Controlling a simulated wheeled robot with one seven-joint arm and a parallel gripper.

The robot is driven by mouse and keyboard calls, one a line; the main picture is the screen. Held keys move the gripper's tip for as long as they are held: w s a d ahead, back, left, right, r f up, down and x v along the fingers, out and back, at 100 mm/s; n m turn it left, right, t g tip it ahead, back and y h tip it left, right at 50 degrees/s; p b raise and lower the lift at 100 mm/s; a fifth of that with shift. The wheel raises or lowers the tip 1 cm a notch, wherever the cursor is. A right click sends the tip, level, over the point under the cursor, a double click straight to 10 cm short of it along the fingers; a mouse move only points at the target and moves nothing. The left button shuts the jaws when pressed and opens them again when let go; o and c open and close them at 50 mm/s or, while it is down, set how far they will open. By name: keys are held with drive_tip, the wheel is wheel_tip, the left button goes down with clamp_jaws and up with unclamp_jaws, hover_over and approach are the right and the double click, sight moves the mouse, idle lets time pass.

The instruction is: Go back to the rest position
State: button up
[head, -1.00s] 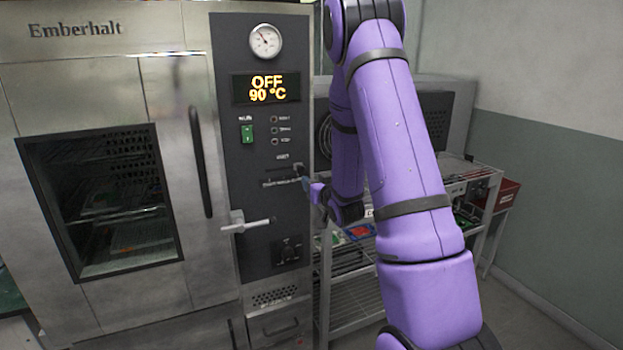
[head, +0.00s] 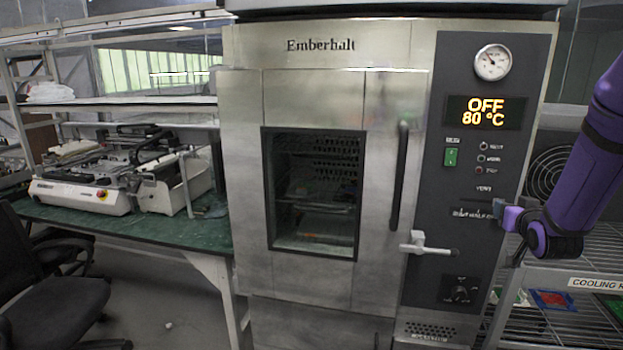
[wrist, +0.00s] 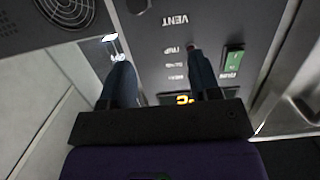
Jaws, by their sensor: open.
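My purple arm comes in from the right in the head view. My gripper (head: 508,222) is beside the right edge of the oven's dark control panel, near the vent slot; whether it touches the panel cannot be told. In the wrist view my gripper (wrist: 156,64) has its two dark fingers spread apart with nothing between them. The panel (wrist: 215,22) with its upside-down VENT label lies beyond the fingers. The steel oven (head: 395,90) is closed, and its display (head: 485,112) reads OFF and 80 °C.
The oven's door handle (head: 398,178) and white latch lever (head: 424,245) stick out left of my gripper. A wire cooling rack (head: 570,322) stands at lower right. A green workbench (head: 130,225) with equipment and a black chair (head: 55,305) are at left.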

drive_tip(key=s+a+r+g+y, duration=0.1)
drive_tip(key=s+a+r+g, duration=0.25)
drive_tip(key=a+r, duration=0.35)
drive_tip(key=s+a+r+n+g+y, duration=0.1)
drive_tip(key=s+a+r+g, duration=0.1)
drive_tip(key=s+a, duration=0.3)
drive_tip(key=s+a+r+n+g+y, duration=0.1)
drive_tip(key=s+a, duration=0.4)
drive_tip(key=s, duration=0.9)
drive_tip(key=s+a+r+n+g+y, duration=0.1)
drive_tip(key=s+a+r+g, duration=0.2)
drive_tip(key=s, duration=0.6)
drive_tip(key=shift+s+a+g, duration=0.35)
drive_tip(key=shift+a+g, duration=0.1)
drive_tip(key=shift+a, duration=0.6)
